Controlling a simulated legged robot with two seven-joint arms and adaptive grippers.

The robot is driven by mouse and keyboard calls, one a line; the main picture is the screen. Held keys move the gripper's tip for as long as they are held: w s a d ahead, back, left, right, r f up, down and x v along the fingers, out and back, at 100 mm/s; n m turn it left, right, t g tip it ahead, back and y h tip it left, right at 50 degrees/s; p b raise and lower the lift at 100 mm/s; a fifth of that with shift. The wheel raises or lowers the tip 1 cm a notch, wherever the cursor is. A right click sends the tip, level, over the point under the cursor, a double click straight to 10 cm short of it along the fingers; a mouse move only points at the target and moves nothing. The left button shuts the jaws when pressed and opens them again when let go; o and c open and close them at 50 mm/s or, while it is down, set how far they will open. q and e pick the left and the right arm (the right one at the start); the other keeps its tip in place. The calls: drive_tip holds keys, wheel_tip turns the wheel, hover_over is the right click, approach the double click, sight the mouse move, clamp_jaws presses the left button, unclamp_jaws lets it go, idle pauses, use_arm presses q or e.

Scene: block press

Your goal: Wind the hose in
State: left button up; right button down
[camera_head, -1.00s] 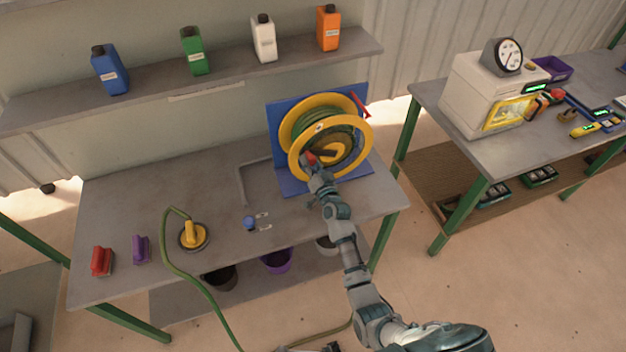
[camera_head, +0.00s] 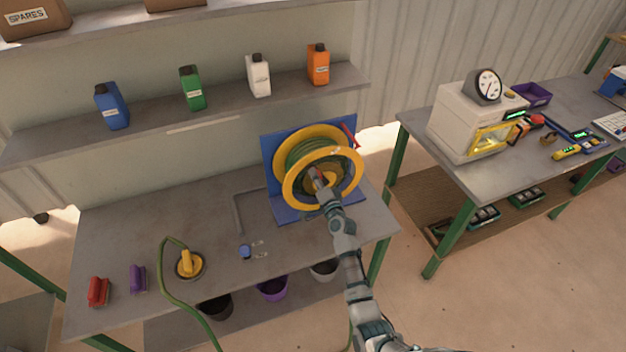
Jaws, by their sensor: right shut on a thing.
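The hose reel (camera_head: 344,156) has yellow rims and stands on a blue bracket (camera_head: 270,160) at the right of the workbench. Green hose (camera_head: 312,148) is wound on its drum. The loose green hose (camera_head: 172,294) runs from near a yellow fitting (camera_head: 190,263) over the bench's front edge and down. My left gripper is not in view.
The grey workbench (camera_head: 130,226) also holds a red tool (camera_head: 97,291), a purple tool (camera_head: 138,278) and a blue-knobbed part (camera_head: 246,251). Bins stand below. A shelf (camera_head: 220,110) with bottles hangs above. A second bench (camera_head: 480,178) with a white machine is at right.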

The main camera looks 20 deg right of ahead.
drive_tip(key=shift+d, duration=0.15)
drive_tip(key=c, duration=0.7)
unclamp_jaws()
drive_tip(key=shift+s+d+f, duration=0.1)
drive_tip(key=s, duration=1.1)
drive_tip(key=shift+s+d+f, duration=0.25)
drive_tip(key=shift+s+f, duration=0.05)
drive_tip(key=shift+s, duration=0.1)
